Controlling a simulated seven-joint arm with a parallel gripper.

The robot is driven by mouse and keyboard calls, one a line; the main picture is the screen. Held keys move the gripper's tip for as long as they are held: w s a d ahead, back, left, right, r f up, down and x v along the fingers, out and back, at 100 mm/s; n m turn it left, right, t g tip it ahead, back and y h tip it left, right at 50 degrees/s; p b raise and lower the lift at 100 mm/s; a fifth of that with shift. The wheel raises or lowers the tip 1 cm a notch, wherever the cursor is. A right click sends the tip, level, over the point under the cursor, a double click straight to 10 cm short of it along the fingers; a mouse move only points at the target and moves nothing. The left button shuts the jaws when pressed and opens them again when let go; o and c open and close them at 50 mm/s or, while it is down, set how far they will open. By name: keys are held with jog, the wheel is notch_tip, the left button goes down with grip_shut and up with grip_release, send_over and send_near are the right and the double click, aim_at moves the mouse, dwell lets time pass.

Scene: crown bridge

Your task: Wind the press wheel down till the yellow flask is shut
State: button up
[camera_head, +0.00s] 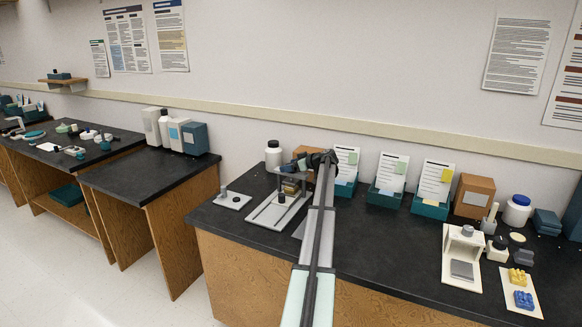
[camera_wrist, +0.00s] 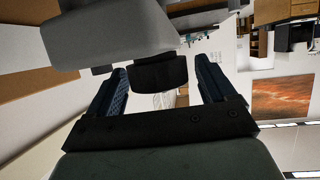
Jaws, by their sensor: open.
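The press (camera_head: 262,214) stands on the near bench, with a pale base plate and a grey top plate on posts. My gripper (camera_head: 305,162) is at its top, and my arm partly covers its right side. In the wrist view my gripper (camera_wrist: 165,80) is open, with a dark blue finger on each side. A black rounded block (camera_wrist: 160,73) shows between or just beyond the fingers; I cannot tell whether they touch it or whether it is the wheel. A small dark piece (camera_head: 281,197) sits under the top plate. I cannot make out the yellow flask clearly.
A white jar (camera_head: 273,155) stands behind the press, and a small plate with a dark peg (camera_head: 233,200) lies to its left. Teal card holders (camera_head: 386,196), a brown box (camera_head: 473,196) and a white stand (camera_head: 461,255) are to the right.

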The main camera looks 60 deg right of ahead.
jog(key=shift+c, duration=0.5)
jog(key=c, duration=0.9)
jog(key=shift+a+m+h, duration=0.1)
jog(key=shift+m+h, duration=0.3)
jog(key=shift+h, duration=0.1)
jog(key=m+g+h, duration=0.1)
jog(key=m+h, duration=0.1)
jog(key=h, duration=0.1)
jog(key=shift+a+m, duration=0.1)
jog(key=shift+m, duration=0.3)
jog(key=m+g+h, duration=0.3)
jog(key=m+h, duration=0.2)
jog(key=shift+d+g, duration=0.2)
jog(key=shift+g, duration=0.2)
jog(key=shift+m+g+h, duration=0.6)
jog(key=shift+m+g, duration=0.65)
jog(key=shift+g, duration=0.05)
jog(key=shift+m+g+h, duration=0.6)
jog(key=shift+m+g, duration=0.65)
jog(key=shift+g, duration=0.05)
jog(key=shift+m+g, duration=1.7)
jog(key=shift+g, duration=0.2)
jog(key=shift+s+m+g, duration=0.1)
jog(key=shift+m+g, duration=0.3)
jog(key=shift+g, duration=0.1)
